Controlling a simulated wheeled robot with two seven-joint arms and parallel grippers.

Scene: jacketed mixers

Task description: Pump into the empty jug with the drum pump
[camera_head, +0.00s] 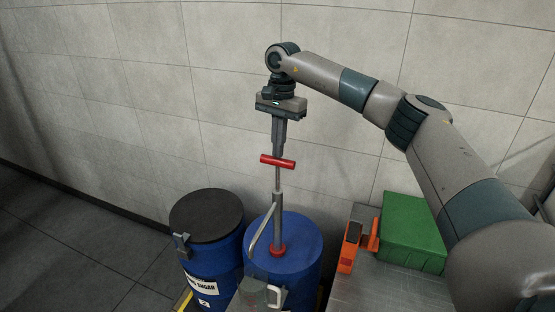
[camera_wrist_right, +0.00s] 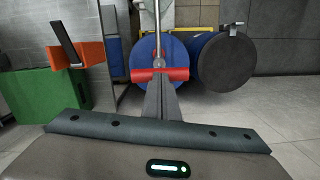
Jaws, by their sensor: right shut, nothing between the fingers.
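The drum pump (camera_head: 278,212) stands upright on a blue drum (camera_head: 302,243), with a red collar at its base. Its rod is drawn up, and a red T-handle (camera_head: 287,164) tops it; the handle also shows in the wrist view (camera_wrist_right: 178,74). My right gripper (camera_head: 278,153) points down from above at the handle's middle. Its fingers (camera_wrist_right: 161,102) are shut with nothing between them, their tips at the handle; whether they touch it I cannot tell. A see-through jug (camera_head: 256,291) with a pale handle stands in front of the drum, near the spout's lower end. Its contents are unclear. My left gripper is out of view.
A second blue drum (camera_head: 217,267) with a black lid and a sugar label stands to the left. On the right, a metal bench (camera_head: 375,290) carries a green box (camera_head: 410,228) and an orange holder (camera_head: 348,252). A tiled wall (camera_head: 130,90) stands close behind.

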